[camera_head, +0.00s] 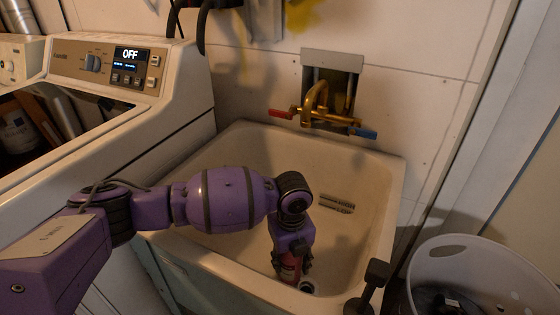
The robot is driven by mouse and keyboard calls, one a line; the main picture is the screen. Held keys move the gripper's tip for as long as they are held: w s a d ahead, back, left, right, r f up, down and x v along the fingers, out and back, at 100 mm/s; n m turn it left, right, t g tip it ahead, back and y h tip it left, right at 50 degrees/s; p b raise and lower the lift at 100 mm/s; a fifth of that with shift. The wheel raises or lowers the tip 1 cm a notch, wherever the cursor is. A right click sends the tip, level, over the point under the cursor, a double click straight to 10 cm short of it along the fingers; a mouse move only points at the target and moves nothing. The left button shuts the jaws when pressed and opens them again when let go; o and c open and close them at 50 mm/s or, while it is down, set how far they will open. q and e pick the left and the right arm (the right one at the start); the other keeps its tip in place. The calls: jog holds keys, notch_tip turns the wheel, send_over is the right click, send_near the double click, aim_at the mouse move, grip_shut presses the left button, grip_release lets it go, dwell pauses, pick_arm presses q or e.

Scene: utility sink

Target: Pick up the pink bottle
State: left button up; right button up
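The pink bottle (289,268) stands about upright in the lower part of the utility sink. Its upper part is hidden by my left gripper. My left gripper (292,262) points down into the sink from above, with its dark fingers around the bottle. I cannot tell whether the fingers press on it or only stand beside it. A dark jointed part at the bottom edge, right of the bottle, may be a bit of my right gripper (370,290). Too little of it shows to tell its state.
The sink (225,150) has a raised rim around the bottle. A brass faucet (318,108) with red and blue handles is on the back wall. A washing machine (165,110) stands at the left. A white laundry basket (490,262) with dark contents stands at the lower right.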

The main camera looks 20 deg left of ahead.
pick_arm(q)
jog(key=shift+r, duration=0.1)
jog(key=c, duration=0.4)
jog(key=shift+o, duration=0.2)
